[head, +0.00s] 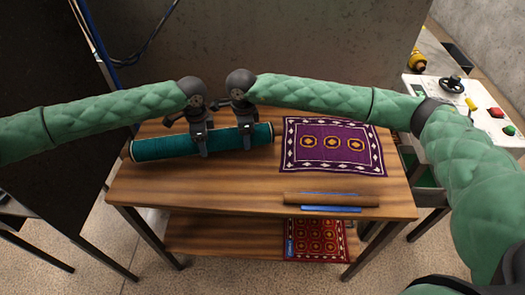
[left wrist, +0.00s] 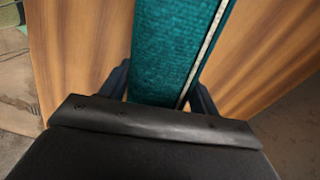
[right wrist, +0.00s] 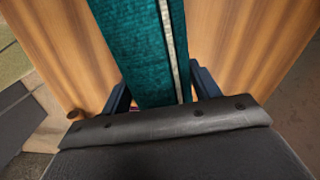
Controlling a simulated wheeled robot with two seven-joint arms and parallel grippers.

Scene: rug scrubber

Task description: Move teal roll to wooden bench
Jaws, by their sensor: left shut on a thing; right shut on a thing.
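The teal roll (head: 170,146) lies lengthwise along the back left part of the wooden bench (head: 200,187), at or just above its top; I cannot tell if it touches. My left gripper (head: 201,150) is shut on the roll near its middle. My right gripper (head: 246,143) is shut on the roll closer to its right end. In the left wrist view the teal roll (left wrist: 172,50) runs between the fingers, with a pale edge strip along it. The right wrist view shows the roll (right wrist: 145,50) held the same way.
A purple patterned rug (head: 333,146) lies flat on the bench's right side. A brown tube (head: 332,199) with blue strips lies at the front right edge. A red rug (head: 316,240) is on the lower shelf. A control panel (head: 470,105) stands at right. The bench's front left is clear.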

